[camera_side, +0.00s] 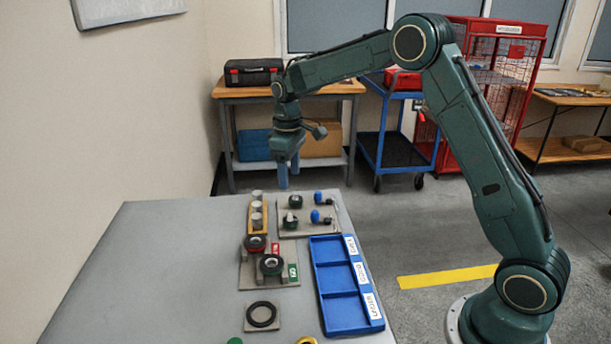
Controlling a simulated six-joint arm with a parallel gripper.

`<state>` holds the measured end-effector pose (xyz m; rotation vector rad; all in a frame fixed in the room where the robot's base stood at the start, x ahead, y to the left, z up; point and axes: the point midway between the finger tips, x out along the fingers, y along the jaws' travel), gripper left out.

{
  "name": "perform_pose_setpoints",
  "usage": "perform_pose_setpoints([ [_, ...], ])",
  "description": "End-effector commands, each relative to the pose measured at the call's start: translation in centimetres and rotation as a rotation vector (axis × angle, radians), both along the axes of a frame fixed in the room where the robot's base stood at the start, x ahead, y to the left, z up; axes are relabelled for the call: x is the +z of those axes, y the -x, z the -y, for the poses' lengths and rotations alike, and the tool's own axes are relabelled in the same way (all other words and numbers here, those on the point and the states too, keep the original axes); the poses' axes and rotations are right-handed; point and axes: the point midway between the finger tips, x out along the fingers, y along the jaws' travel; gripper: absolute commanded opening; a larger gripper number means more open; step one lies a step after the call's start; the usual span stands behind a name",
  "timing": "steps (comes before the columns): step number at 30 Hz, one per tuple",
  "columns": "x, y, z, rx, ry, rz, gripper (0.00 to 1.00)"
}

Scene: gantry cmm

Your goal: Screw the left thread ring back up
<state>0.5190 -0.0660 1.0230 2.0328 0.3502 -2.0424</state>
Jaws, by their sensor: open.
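Two dark thread rings stand on a beige plate (250,275) on the grey table. The other thread ring (271,265) sits nearer the camera, by a green tag. How far either ring is screwed on is too small to tell. My gripper (288,184) points down, open and empty, above the far end of the table, well beyond both rings and apart from them.
A yellow rack (258,216) with grey cylinders stands just behind the rings. A plate (306,222) with blue-handled and dark gauges lies behind right. A blue three-compartment tray (342,308) is at right. A black ring on a pad (261,316) lies in front. The table's left is clear.

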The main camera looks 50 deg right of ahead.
Motion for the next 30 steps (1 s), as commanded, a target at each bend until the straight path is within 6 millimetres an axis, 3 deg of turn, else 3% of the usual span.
perform_pose_setpoints([
  [8,0.08,-0.02,-0.01,-0.218,0.001,0.001,0.59],
  [30,0.48,-0.11,-0.05,-1.232,0.004,0.003,0.59],
])
